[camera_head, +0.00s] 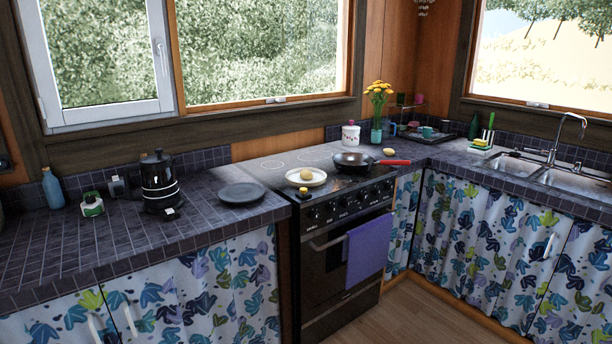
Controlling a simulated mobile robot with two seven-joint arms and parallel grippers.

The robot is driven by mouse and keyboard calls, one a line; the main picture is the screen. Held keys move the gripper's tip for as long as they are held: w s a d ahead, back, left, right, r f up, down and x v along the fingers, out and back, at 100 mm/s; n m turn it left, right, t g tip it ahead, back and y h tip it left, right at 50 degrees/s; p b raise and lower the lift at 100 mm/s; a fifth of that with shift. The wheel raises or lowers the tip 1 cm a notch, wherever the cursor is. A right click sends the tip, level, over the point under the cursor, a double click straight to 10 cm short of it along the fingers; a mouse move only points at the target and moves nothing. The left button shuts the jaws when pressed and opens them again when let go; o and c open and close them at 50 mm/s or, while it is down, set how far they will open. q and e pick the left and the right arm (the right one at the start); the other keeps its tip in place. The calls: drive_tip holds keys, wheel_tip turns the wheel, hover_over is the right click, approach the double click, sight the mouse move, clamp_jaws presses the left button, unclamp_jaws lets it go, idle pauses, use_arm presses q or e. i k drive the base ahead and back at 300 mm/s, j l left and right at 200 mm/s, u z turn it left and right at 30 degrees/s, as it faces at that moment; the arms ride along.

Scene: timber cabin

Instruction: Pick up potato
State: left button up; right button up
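A round yellowish, potato-like thing (306,174) lies on a white plate (291,179) at the left front of the black stove. A second pale yellow, potato-like thing (389,152) sits at the back right, just behind the red handle of the frying pan (350,160). Both are small in the view, so I cannot tell for sure which is the potato. Neither of my grippers shows.
The stove (335,262) has a purple towel (367,250) on its front. A dark plate (242,193) and black kettle (159,180) stand on the left counter. Right of the stove are a flower vase (376,132) and the sink (525,169). The floor (405,318) before the stove is clear.

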sight(305, 175)
drive_tip(key=i+l+u, duration=0.1)
drive_tip(key=i+l, duration=0.2)
drive_tip(key=i+l+u, duration=0.1)
drive_tip(key=i+l, duration=0.6)
drive_tip(key=i+l+u, duration=0.15)
drive_tip(key=i+l, duration=0.15)
drive_tip(key=i+l+u, duration=0.1)
drive_tip(key=i+l, duration=0.2)
drive_tip(key=l, duration=0.25)
drive_tip(key=i+l+u, duration=0.1)
drive_tip(key=i+l, duration=0.15)
drive_tip(key=l, duration=0.15)
drive_tip(key=i+l, duration=0.25)
drive_tip(key=l, duration=0.2)
drive_tip(key=i+u, duration=0.05)
